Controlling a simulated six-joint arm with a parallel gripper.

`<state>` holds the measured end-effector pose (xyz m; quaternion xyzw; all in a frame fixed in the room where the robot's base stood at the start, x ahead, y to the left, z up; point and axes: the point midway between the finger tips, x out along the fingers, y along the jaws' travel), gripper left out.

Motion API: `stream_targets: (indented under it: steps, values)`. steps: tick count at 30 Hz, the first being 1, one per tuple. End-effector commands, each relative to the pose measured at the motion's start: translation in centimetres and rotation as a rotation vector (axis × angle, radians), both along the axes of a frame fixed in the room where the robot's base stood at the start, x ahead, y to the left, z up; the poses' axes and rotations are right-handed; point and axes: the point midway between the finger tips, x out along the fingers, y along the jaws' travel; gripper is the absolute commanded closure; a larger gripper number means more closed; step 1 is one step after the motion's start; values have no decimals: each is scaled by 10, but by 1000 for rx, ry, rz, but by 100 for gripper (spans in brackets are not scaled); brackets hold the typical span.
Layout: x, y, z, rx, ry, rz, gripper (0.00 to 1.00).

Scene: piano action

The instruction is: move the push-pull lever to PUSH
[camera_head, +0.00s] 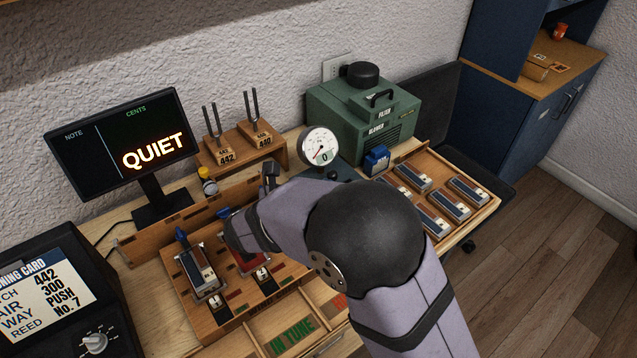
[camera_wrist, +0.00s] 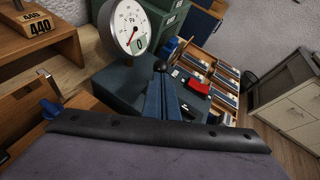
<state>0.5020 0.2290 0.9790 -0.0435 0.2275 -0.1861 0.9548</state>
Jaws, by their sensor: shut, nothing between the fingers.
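A lever with a black ball knob (camera_wrist: 160,66) stands on the dark teal gauge box (camera_wrist: 112,82) in the wrist view. A red plate (camera_wrist: 196,86) and a small pale label lie to its right; their lettering is too small to read. My gripper (camera_wrist: 163,82) shows there as two blue fingers, shut and empty. Their tips appear close below the knob; I cannot tell whether they touch it. In the head view, my arm covers much of the area in front of the gauge box (camera_head: 342,173), and I cannot make out the lever there.
The round gauge (camera_head: 319,146) reads 0, and the monitor (camera_head: 122,145) shows QUIET. The tuning card (camera_head: 43,290) lists PUSH. Tuning forks on a wooden stand (camera_head: 244,150), a green blower (camera_head: 362,118) and a tray of reeds (camera_head: 488,204) surround the box closely.

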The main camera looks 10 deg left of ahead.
Motion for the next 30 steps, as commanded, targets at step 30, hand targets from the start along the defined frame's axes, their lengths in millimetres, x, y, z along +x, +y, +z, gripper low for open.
stream_targets:
  steps: [30]
  values:
    - [27,-28,29,274,275,0,100]
